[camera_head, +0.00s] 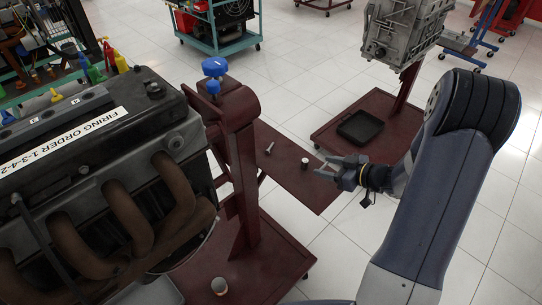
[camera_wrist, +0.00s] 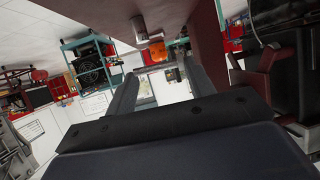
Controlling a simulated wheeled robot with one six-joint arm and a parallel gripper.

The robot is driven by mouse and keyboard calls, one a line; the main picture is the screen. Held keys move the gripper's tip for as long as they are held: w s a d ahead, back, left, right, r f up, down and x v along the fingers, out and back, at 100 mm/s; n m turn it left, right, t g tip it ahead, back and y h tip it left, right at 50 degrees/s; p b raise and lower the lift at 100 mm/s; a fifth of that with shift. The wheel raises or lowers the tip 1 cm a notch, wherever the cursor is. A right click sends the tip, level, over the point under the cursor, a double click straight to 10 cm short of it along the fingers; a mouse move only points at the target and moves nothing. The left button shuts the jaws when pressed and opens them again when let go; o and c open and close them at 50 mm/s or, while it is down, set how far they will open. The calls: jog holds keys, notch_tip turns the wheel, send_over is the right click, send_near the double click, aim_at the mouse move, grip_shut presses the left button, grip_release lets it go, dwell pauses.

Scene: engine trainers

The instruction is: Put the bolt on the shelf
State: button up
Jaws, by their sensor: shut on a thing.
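The shelf (camera_head: 285,172) is a dark red plate on the side of the engine stand. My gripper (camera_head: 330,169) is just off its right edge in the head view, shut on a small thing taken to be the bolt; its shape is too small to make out. In the wrist view my gripper (camera_wrist: 168,82) has its two fingers pointing away from the camera, with a small greyish-brown shape between the tips.
A large engine (camera_head: 95,170) fills the left, with a blue-knobbed dark red post (camera_head: 237,130) beside the shelf. Another stand (camera_head: 345,112) with a black tray (camera_head: 360,127) is behind my gripper. A small round thing (camera_head: 219,286) sits on the lower base. The shelf's front part is clear.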

aim_at(322, 187)
jog(key=shift+m+t+h, duration=0.5)
jog(key=shift+m, duration=0.1)
jog(key=f+b, duration=0.3)
jog(key=b, duration=0.1)
jog(key=f+b, duration=0.4)
jog(key=b, duration=0.1)
jog(key=shift+s+a+f, duration=0.1)
jog(key=shift+s+a, duration=0.1)
jog(key=shift+f+b, duration=0.2)
jog(key=shift+b, duration=0.15)
jog(key=o, duration=1)
jog(key=shift+r, duration=0.1)
jog(key=shift+c, duration=0.2)
jog(key=shift+r, duration=0.1)
jog(key=shift+r+p, duration=0.15)
jog(key=shift+p, duration=0.35)
jog(key=v, duration=1.2)
jog(key=shift+b, duration=0.3)
